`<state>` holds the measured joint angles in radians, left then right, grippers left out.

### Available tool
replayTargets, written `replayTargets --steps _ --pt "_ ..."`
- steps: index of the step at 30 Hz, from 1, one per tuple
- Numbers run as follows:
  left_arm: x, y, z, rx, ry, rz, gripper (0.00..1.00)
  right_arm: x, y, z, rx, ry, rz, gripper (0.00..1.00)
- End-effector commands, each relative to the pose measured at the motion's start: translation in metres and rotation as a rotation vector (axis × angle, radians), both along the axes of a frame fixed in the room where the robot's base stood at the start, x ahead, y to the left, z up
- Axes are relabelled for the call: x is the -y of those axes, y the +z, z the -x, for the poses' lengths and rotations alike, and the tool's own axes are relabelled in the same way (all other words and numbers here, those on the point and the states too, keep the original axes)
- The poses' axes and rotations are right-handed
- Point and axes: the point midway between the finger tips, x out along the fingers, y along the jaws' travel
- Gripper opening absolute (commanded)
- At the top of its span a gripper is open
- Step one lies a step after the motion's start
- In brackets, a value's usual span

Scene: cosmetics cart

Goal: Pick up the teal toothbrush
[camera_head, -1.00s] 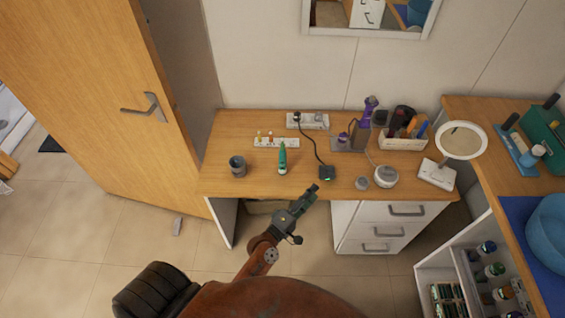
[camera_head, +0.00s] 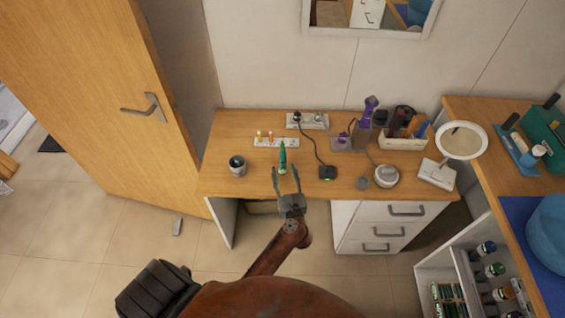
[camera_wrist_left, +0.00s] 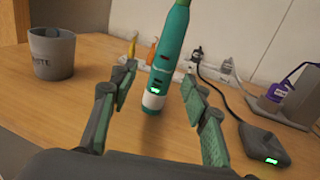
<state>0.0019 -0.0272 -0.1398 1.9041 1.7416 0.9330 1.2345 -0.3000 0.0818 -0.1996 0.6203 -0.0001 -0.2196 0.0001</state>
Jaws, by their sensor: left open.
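The teal toothbrush (camera_head: 282,158) stands upright on the wooden desk, near its left-middle part. In the left wrist view the toothbrush (camera_wrist_left: 168,55) has a teal body, a white base ring and a small green light. My left gripper (camera_head: 287,171) is open at the desk's front edge and points at the toothbrush. In the left wrist view its two fingers (camera_wrist_left: 158,95) sit left and right of the toothbrush's lower part, which appears between them and a little beyond. Neither finger visibly touches it. My right gripper is not in view.
A grey cup (camera_head: 237,166) stands left of the toothbrush. A black charger puck (camera_head: 327,173) with a cable lies to the right. A power strip (camera_head: 276,142) lies behind. A round white device (camera_head: 386,176) and an organiser (camera_head: 403,141) stand further right.

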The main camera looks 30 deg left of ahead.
Motion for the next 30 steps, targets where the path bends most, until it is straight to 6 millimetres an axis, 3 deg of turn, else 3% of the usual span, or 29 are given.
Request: replayTargets --steps 9,18,30 --pt "-0.027 0.004 -0.033 -0.001 -0.001 -0.004 0.43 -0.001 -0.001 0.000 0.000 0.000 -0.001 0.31" --pt "-0.031 0.003 -0.036 -0.001 -0.001 -0.003 0.43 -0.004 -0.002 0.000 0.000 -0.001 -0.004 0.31" --pt "-0.031 0.003 -0.036 -0.001 -0.001 -0.003 0.15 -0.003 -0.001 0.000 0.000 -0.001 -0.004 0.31"
